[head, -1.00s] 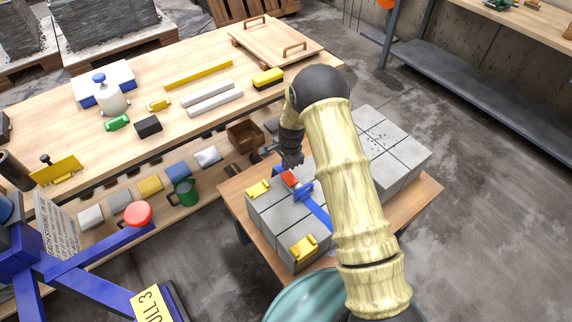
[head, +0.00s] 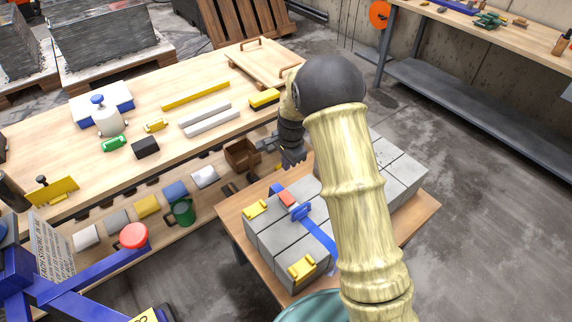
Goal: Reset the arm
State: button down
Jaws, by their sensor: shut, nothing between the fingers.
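My arm comes up from the lower right of the head view and bends at a dark round elbow. My gripper (head: 292,160) hangs below the elbow, dark grey, shut and empty. It is above the far edge of the grey concrete blocks (head: 262,242) on the small wooden table (head: 232,221), apart from the things on them. A blue strap or tool with a red part (head: 287,198) lies across the blocks. Two yellow pieces (head: 255,209) (head: 301,267) sit on the blocks' corners. My forearm hides part of the blocks.
A long workbench (head: 60,140) stands behind, with yellow and white bars (head: 196,95), a wooden board with handles (head: 262,64) and small tools. A grey shelf (head: 470,110) is at right. Open floor lies between.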

jog(key=shift+d, duration=0.1)
jog(key=s+d+r+n, duration=0.3)
jog(key=s+r, duration=0.1)
jog(key=s, duration=0.4)
jog(key=s+d+r+n+p, duration=0.1)
jog(key=s+d+r+n, duration=0.3)
jog(key=s, duration=0.5)
jog(key=s+d+r+n+t+p, duration=0.1)
jog(key=s+d+r+n, duration=0.3)
jog(key=s+r, duration=0.2)
jog(key=shift+s+d+r+h, duration=0.2)
jog(key=shift+s+h, duration=0.2)
jog(key=shift+s, duration=0.85)
jog(key=shift+w, duration=0.1)
